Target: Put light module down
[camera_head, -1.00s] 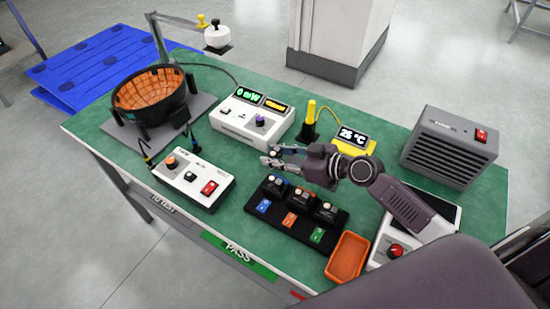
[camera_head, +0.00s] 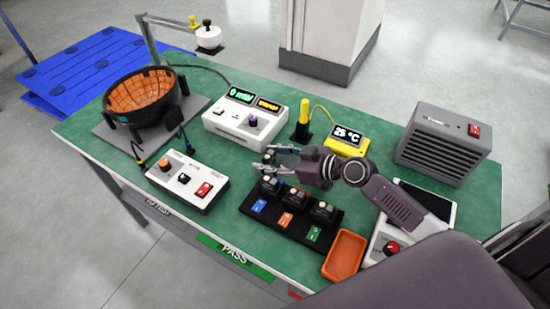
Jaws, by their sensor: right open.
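A black rack (camera_head: 247,208) holds three small dark modules in a row above coloured labels: one by the blue label (camera_head: 270,186), one by the orange label (camera_head: 297,197), one by the green label (camera_head: 323,211). Which one is the light module I cannot tell. My right gripper (camera_head: 262,161) is open, its fingers pointing left, just behind and above the blue-label module. I see nothing held between its fingers; whether it touches the module I cannot tell. My left gripper is not in view.
An orange bin (camera_head: 344,256) stands right of the rack. A white switch box (camera_head: 186,180) is at left, a power meter (camera_head: 240,118) and yellow temperature display (camera_head: 348,142) behind, a grey heater unit (camera_head: 446,147) at right. Green table (camera_head: 225,226) is bare between switch box and rack.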

